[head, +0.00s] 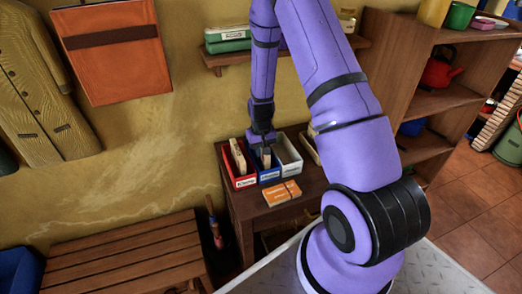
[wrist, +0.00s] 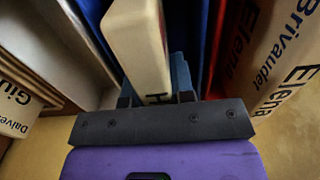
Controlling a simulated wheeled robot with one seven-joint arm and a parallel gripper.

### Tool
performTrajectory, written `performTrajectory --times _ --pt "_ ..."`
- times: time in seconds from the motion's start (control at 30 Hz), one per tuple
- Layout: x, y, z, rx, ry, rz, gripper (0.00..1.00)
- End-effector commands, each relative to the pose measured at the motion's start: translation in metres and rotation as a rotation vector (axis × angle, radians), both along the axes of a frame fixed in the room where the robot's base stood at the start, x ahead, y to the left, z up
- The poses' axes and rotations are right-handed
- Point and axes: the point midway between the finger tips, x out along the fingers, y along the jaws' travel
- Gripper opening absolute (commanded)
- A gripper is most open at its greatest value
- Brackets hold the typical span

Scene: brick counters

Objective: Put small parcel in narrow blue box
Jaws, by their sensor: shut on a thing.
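My gripper (head: 265,147) points down into the narrow blue box (head: 269,176), the middle of three boxes on the small table. In the wrist view my gripper (wrist: 157,98) is shut on a slim cream and brown parcel (wrist: 137,42). Blue walls (wrist: 187,25) show on both sides of the parcel, so it is at least partly inside the blue box. The parcel's lower end is hidden, and I cannot tell whether it touches the bottom.
A red box (head: 243,182) with a brown parcel (head: 238,158) stands left of the blue box, and a white box (head: 291,168) stands right. An orange packet (head: 282,193) lies in front. A shelf (head: 226,59) is above. A slatted bench (head: 130,258) stands at lower left.

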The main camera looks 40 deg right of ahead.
Motion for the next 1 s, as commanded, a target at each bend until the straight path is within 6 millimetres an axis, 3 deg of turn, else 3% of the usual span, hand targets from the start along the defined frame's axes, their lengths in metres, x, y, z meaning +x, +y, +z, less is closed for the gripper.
performTrajectory --times 0.1,0.13,0.23,0.63,1.0 --pt "0.000 0.000 -0.003 0.000 0.001 0.000 0.00" --pt "0.000 0.000 -0.003 0.000 0.001 0.000 0.25" --pt "0.000 0.000 -0.003 0.000 0.000 0.000 0.48" --pt "0.001 0.000 0.004 -0.001 -0.003 0.000 0.48" --pt "0.001 0.000 0.066 -0.001 -0.005 -0.001 0.48"
